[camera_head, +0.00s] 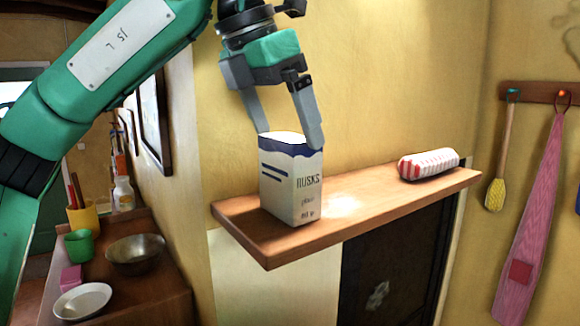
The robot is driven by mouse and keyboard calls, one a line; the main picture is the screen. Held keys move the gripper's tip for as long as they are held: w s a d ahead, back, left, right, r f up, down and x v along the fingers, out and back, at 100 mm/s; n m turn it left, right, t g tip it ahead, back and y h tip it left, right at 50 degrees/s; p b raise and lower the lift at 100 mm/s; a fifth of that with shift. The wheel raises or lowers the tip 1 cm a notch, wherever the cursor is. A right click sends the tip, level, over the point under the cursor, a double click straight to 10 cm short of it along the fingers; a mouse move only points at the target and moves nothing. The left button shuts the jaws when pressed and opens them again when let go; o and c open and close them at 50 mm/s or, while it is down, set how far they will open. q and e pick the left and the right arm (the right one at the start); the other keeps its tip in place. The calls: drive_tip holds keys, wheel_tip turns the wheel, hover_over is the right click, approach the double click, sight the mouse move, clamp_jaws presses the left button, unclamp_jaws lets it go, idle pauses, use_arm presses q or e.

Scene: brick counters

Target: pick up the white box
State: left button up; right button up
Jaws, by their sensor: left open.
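The white box (291,180) has dark blue bands near its top and printed text reading RUSKS. It stands upright near the left end of a wooden wall shelf (360,213). My left gripper (288,136) comes down from above with its fingers apart. One finger is at the left side of the box top and the other overlaps the front right top edge. I cannot tell whether either finger touches the box. My right gripper is not in view.
A red-and-white striped packet (428,164) lies near the shelf's right end. A wooden counter at left holds a metal bowl (135,252), a green cup (79,246) and a white dish (82,301). Utensils and a pink cloth (532,225) hang at right. The shelf middle is clear.

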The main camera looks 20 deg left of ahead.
sight(293, 158)
use_arm(q)
drive_tip(key=shift+w+d+f, duration=0.1)
drive_tip(key=shift+f, duration=0.25)
drive_tip(key=shift+f+p, duration=0.15)
drive_tip(key=shift+p, duration=0.45)
drive_tip(key=p+x, duration=0.2)
drive_tip(key=x, duration=0.1)
drive_tip(key=shift+w+f+p, duration=0.2)
drive_tip(key=shift+f+p, duration=0.15)
drive_tip(key=shift+w+f, duration=0.1)
drive_tip(key=shift+f, duration=0.2)
drive_tip(key=shift+d+f, duration=0.1)
drive_tip(key=shift+d, duration=0.05)
drive_tip(key=c, duration=1)
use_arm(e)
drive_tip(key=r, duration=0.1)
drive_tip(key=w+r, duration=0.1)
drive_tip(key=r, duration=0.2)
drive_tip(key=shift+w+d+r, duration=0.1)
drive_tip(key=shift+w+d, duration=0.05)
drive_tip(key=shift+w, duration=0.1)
